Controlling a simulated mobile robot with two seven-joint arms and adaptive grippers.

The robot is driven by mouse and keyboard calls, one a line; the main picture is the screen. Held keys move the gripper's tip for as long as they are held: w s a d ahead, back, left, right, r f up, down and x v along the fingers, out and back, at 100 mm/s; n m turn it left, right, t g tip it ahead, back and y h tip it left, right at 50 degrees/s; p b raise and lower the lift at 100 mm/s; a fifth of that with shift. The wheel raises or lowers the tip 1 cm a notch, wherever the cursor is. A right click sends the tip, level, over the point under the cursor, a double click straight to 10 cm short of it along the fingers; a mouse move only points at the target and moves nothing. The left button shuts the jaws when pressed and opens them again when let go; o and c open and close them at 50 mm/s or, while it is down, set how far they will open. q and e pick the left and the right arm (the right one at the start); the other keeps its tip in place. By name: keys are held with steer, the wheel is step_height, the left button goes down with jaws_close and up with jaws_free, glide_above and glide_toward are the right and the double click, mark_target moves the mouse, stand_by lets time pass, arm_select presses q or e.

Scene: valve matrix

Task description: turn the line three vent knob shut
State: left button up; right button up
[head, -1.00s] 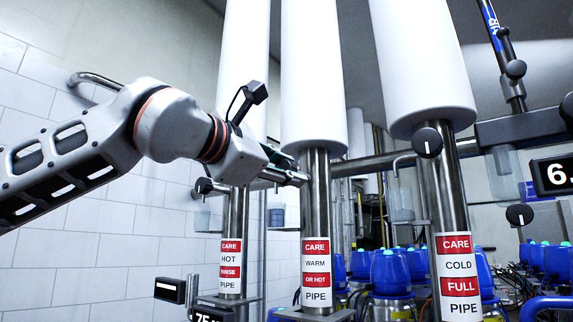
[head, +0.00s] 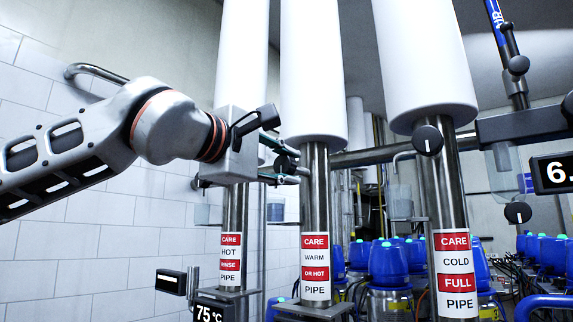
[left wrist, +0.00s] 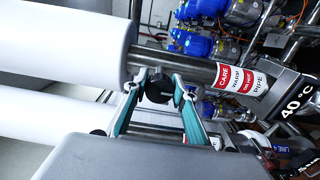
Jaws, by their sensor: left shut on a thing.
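My left gripper (head: 286,167) reaches in from the left, in front of the hot rinse pipe, to the middle pipe marked warm. It is shut on a dark round knob (head: 284,160) at that pipe's left side, just below the white sleeve. In the left wrist view the two teal fingers (left wrist: 161,82) stand on either side of the knob (left wrist: 159,92), which is partly hidden. No label naming line three is readable on it. Another black knob with a white mark (head: 427,140) sits on the cold pipe. My right gripper is not in view.
The hot rinse pipe (head: 235,212) and cold pipe (head: 453,205) flank the warm pipe (head: 315,200). A horizontal pipe (head: 380,157) runs behind. Blue-topped units (head: 388,265) crowd the lower right. A display reading 75 °C (head: 212,313) stands low. Tiled wall (head: 90,235) is at left.

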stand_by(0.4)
arm_select(q)
steer(key=o, duration=1.1)
steer(key=v, duration=1.2)
steer(key=shift+s, duration=0.1)
